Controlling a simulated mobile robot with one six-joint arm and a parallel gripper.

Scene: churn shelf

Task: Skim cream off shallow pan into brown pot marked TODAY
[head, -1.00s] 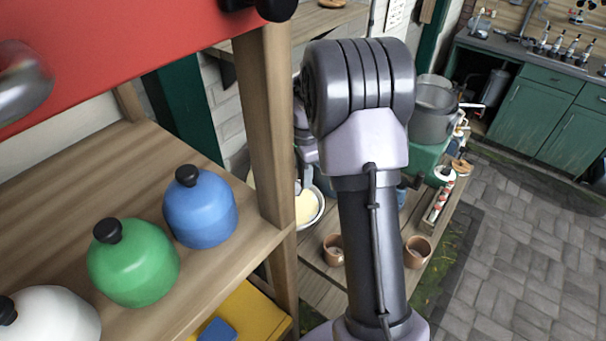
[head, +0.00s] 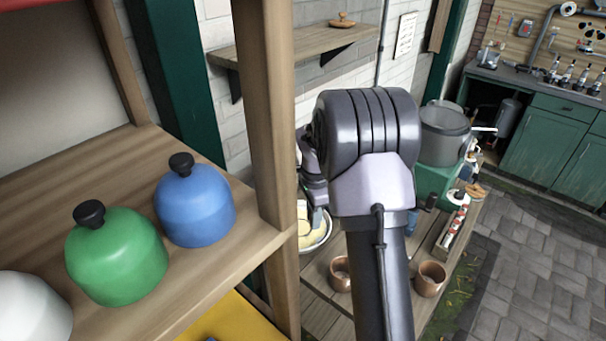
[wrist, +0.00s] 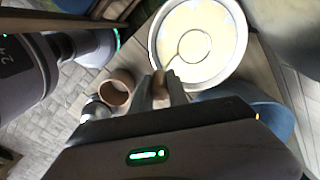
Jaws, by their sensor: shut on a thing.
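The shallow pan (wrist: 245,42) holds pale yellow cream (wrist: 210,45) in the wrist view. It shows partly in the head view (head: 325,243), behind my arm. My gripper (wrist: 160,88) is shut on a thin tool with a brownish handle end (wrist: 160,77), probably the skimmer. A curved rounded outline, seemingly the tool's head, lies over the cream; I cannot tell whether it touches. Two brown pots stand on the low bench, one left (head: 340,273) and one right (head: 430,279). A brown pot (wrist: 116,88) shows left of the fingers in the wrist view. No TODAY marking is readable.
A wooden shelf (head: 130,165) with green (head: 115,258), blue (head: 196,208) and white lidded jars stands at left, its post (head: 262,120) close to my arm. A grey pot (head: 445,135) stands beyond my arm. A blue rounded object (wrist: 245,112) lies beside the pan.

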